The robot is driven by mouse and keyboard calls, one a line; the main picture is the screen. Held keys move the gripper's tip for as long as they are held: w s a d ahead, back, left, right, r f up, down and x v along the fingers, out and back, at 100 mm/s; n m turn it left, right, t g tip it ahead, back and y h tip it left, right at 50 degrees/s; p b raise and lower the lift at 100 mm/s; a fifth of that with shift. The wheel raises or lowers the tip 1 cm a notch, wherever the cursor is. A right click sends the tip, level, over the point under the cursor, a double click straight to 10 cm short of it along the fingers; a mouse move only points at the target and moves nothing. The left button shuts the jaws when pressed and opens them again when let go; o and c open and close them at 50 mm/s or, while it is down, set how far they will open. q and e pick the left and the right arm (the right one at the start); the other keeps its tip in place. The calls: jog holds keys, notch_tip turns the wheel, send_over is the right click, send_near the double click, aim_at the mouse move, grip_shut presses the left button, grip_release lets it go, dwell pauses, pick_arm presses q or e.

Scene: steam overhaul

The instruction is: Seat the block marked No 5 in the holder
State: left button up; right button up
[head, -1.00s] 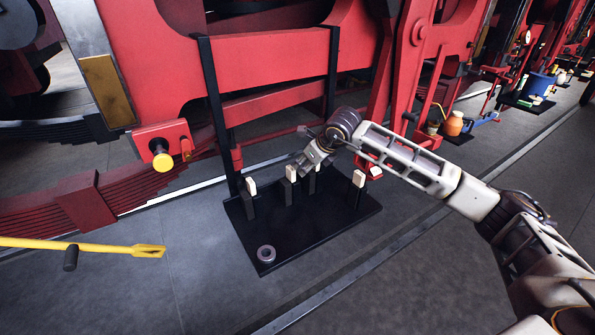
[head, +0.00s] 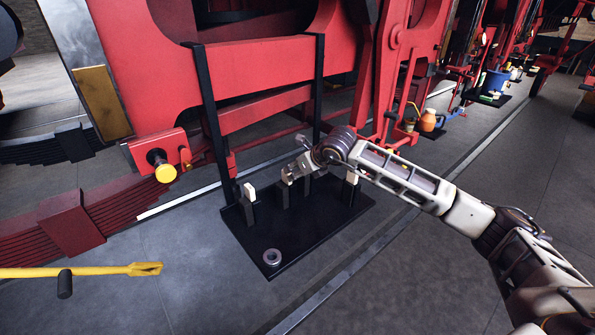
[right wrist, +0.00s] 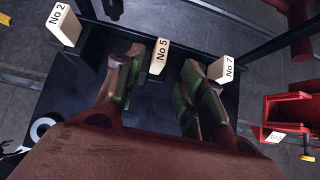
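The block marked No 5 (right wrist: 160,56) is pale with dark lettering and shows between the fingertips of my right gripper (right wrist: 162,66) in the right wrist view. The fingers are open, with a visible gap on both sides of it. Blocks marked No 2 (right wrist: 63,24) and No 7 (right wrist: 222,69) stand to its left and right. In the head view, my right gripper (head: 289,173) is over the black base plate (head: 310,232), close to a pale block on a dark post. Marks cannot be read there. The holder cannot be told for certain. My left gripper is not in view.
Pale blocks top posts at the left (head: 249,192) and right (head: 352,177) of the plate. A metal ring (head: 272,257) lies on its front part. Black uprights (head: 212,125) and the red locomotive frame (head: 262,62) stand behind. A yellow bar (head: 95,271) is at left.

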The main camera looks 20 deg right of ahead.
aim_at(287, 183)
jog(key=shift+w+a+f, duration=0.1)
jog(key=shift+a, duration=0.1)
jog(key=shift+b+x, duration=0.3)
jog(key=shift+x, duration=2.7)
jog(key=shift+w+a+f+b, duration=0.15)
jog(key=shift+w+f+b, duration=0.2)
jog(key=shift+f, duration=0.1)
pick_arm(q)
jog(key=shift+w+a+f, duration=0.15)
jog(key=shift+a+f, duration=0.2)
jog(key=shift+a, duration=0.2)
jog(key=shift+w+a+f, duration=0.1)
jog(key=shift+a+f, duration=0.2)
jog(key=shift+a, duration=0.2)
